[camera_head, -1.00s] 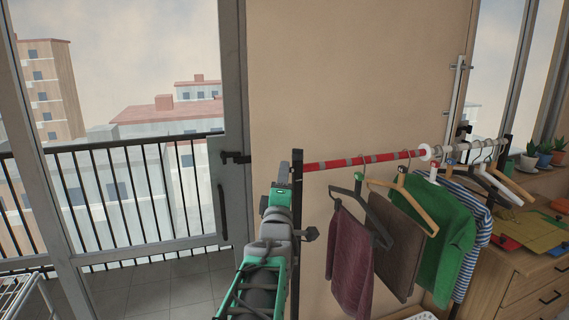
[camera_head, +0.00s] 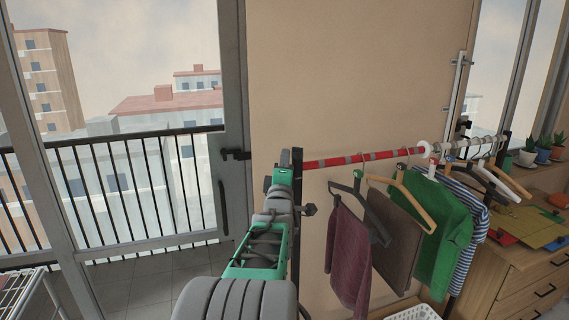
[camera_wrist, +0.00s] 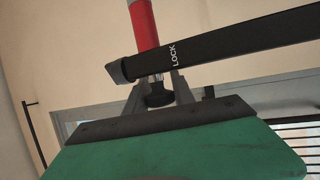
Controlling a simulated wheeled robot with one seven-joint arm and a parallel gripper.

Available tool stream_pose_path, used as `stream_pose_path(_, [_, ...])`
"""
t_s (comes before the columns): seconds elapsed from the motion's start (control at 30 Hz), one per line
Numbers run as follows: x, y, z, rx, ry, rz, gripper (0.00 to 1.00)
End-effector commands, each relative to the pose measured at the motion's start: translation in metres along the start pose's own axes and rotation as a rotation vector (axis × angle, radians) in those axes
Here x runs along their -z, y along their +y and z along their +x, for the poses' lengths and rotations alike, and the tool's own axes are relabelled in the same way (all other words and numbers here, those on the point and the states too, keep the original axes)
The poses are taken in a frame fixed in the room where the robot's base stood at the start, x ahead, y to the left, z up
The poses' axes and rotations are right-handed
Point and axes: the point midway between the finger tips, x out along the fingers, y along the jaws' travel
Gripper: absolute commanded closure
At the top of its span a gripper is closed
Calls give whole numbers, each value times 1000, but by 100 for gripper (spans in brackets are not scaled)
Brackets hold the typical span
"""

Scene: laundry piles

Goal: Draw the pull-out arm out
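The rail of the drying rack (camera_head: 365,158), striped red and grey, runs right from a dark upright post (camera_head: 298,162) to a white collar (camera_head: 424,149). I take this rail to be the pull-out arm. My gripper (camera_head: 285,160) is close to the top of that post. In the wrist view a black bar marked LOCK (camera_wrist: 215,52) crosses above my gripper (camera_wrist: 158,86), with the red rail end (camera_wrist: 143,25) beyond it. A small black knob (camera_wrist: 158,97) sits between my two grey fingers. Whether they touch it is unclear.
Hangers with clothes (camera_head: 440,210) hang from the rack on the right. A white basket (camera_head: 415,313) is at the bottom. A glazed balcony door (camera_head: 230,160) is at left.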

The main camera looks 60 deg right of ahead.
Motion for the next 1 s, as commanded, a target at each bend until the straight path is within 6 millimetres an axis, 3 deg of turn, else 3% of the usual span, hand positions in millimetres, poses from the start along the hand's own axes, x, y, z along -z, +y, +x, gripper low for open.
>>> stream_pose_path(0.33, [0, 0, 0, 0, 0, 0, 100])
stream_pose_path(1.0, [0, 0, 0, 0, 0, 0, 100])
